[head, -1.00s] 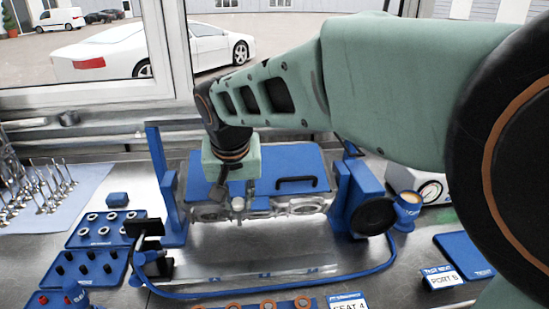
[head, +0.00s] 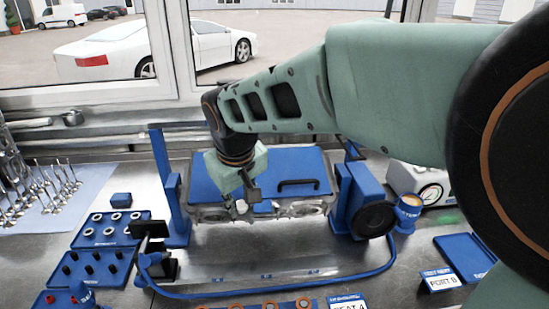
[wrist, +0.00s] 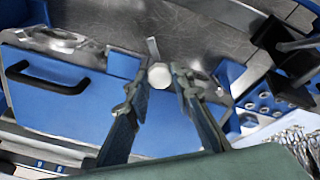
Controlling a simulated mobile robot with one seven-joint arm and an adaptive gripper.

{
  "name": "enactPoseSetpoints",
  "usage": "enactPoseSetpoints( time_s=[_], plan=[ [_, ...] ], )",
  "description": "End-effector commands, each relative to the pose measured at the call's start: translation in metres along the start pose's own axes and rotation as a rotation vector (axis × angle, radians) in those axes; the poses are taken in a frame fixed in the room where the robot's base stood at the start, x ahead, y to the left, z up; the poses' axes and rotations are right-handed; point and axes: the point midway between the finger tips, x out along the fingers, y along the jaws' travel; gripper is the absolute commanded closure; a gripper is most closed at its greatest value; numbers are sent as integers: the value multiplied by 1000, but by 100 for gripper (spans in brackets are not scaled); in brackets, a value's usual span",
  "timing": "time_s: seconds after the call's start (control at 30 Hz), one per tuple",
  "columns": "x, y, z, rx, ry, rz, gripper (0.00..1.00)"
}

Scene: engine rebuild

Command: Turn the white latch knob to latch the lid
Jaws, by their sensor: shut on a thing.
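The white latch knob (wrist: 159,75) shows in the wrist view between the two fingertips of my gripper (wrist: 158,84). The fingers are shut on it. In the head view my gripper (head: 240,204) reaches down at a tilt to the front edge of the blue lid (head: 288,161), left of its middle, and the knob (head: 241,207) shows small at the fingertips. The lid lies flat and looks closed over the metal engine part. Its black handle (head: 298,183) is to the right of my gripper. The wrist view does not clearly show how the latch engages.
Blue uprights stand at the left (head: 176,210) and right (head: 352,190) of the lid. Blue trays with small parts (head: 105,229) lie at left. A blue cable (head: 270,296) curves across the front. A gauge box (head: 420,181) stands at right. Bare metal bench lies before the engine.

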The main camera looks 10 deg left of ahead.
Motion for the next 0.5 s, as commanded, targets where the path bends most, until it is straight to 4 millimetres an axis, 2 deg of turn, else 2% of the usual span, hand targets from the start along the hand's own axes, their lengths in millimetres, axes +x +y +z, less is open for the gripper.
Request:
enactPoseSetpoints(
  time_s=[0.5],
  plan=[
    [-3,0,-2,-488,2,-16,100]
  ],
)
